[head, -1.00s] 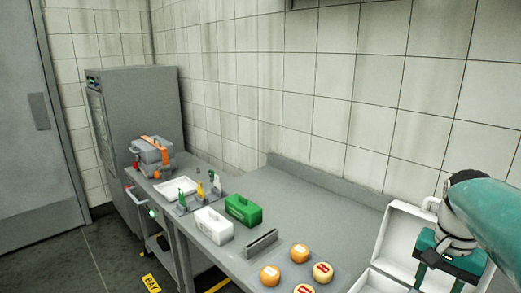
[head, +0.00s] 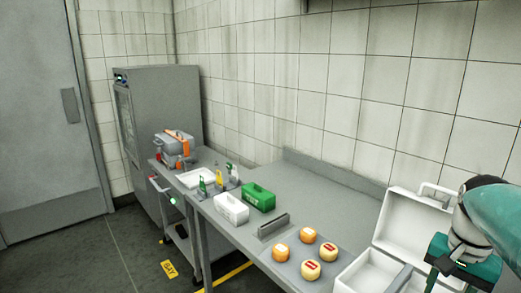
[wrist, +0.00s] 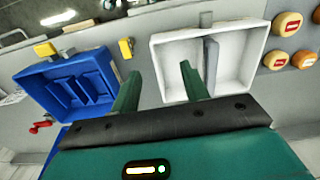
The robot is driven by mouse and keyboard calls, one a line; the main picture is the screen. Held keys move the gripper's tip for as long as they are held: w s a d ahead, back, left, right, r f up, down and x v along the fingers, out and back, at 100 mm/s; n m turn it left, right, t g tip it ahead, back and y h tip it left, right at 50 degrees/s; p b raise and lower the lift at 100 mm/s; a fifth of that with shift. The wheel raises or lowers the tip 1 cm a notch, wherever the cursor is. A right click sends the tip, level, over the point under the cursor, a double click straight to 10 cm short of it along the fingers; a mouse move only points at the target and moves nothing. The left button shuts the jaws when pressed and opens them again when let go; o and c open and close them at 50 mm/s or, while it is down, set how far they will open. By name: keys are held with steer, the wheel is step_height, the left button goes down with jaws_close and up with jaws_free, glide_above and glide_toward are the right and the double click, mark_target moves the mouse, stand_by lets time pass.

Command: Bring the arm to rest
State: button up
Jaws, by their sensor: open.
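My gripper (wrist: 160,72) is open and empty in the wrist view, its two green fingers apart over the near side of an open white case (wrist: 171,83). In the head view my arm comes in from the right, and the gripper body (head: 470,268) hangs over the same case (head: 412,224), partly hiding it. The fingers show only partly there. Several round cheese wheels, orange (head: 281,253) and pale yellow with red labels (head: 328,252), sit on the steel counter left of the case.
An open blue case (wrist: 70,85) lies left of the white one in the wrist view. A grey slotted holder (head: 273,227), a green bin (head: 258,197) and a white bin (head: 231,209) stand on the counter (head: 330,205). Tiled wall closes the back.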

steer(key=s+a+n+t, duration=0.1)
steer(key=a+n, duration=0.2)
steer(key=a, duration=0.4)
steer(key=s+a+f+n+t, duration=0.1)
steer(key=s+a+n+t, duration=0.1)
steer(key=a, duration=0.5)
steer(key=s+a+f+n+t, duration=0.1)
steer(key=a+n+t, duration=0.1)
steer(key=a+n, duration=0.3)
steer(key=a, duration=0.2)
steer(key=shift+s+a+f, duration=0.15)
steer(key=shift+s+a, duration=0.2)
